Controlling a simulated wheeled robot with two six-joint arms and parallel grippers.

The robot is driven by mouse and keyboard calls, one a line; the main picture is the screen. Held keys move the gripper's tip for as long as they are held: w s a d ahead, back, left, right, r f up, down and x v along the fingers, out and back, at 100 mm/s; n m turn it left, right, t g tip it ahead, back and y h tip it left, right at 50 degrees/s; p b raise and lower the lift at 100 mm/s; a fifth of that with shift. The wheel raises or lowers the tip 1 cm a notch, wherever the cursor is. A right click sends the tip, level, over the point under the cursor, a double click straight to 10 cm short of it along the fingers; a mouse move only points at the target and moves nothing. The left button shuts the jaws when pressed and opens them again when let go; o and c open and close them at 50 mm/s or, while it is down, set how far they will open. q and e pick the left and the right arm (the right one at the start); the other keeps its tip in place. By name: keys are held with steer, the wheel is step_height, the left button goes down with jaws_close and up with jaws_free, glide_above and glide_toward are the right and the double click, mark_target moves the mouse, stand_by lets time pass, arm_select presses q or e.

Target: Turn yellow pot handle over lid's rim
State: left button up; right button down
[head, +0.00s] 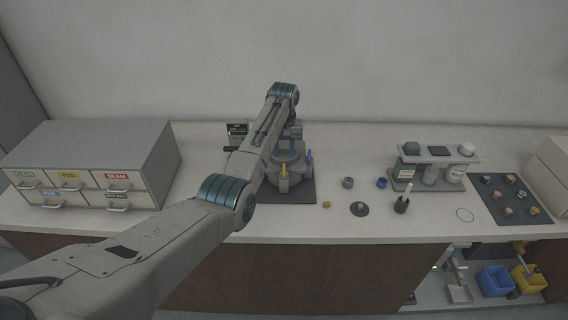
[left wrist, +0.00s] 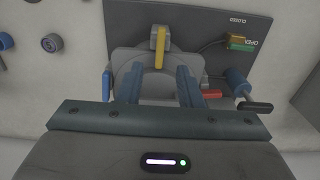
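The press pot (head: 290,158) stands on a dark base plate (head: 302,193) near the middle of the counter; its round grey lid (left wrist: 146,60) shows in the left wrist view. The yellow pot handle (head: 284,178) is on the near side of the pot in the head view, and shows at the top middle in the left wrist view (left wrist: 160,47). A blue handle (left wrist: 106,84) and a red handle (left wrist: 211,94) sit at the pot's sides. My left gripper (left wrist: 160,82) is open and empty over the lid, its fingers apart from the yellow handle. In the head view my arm partly hides the pot.
A drawer cabinet (head: 100,150) stands at the left. Several small pucks, a black holder (head: 402,204), a bottle rack (head: 437,153) and a dark tray (head: 510,200) lie to the right. A blue bin (head: 495,281) and a yellow bin (head: 528,279) stand below the counter.

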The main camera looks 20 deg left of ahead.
arm_select(q)
steer(key=shift+r+b, duration=0.45)
steer(key=shift+r, duration=1.6)
steer(key=shift+f, duration=0.1)
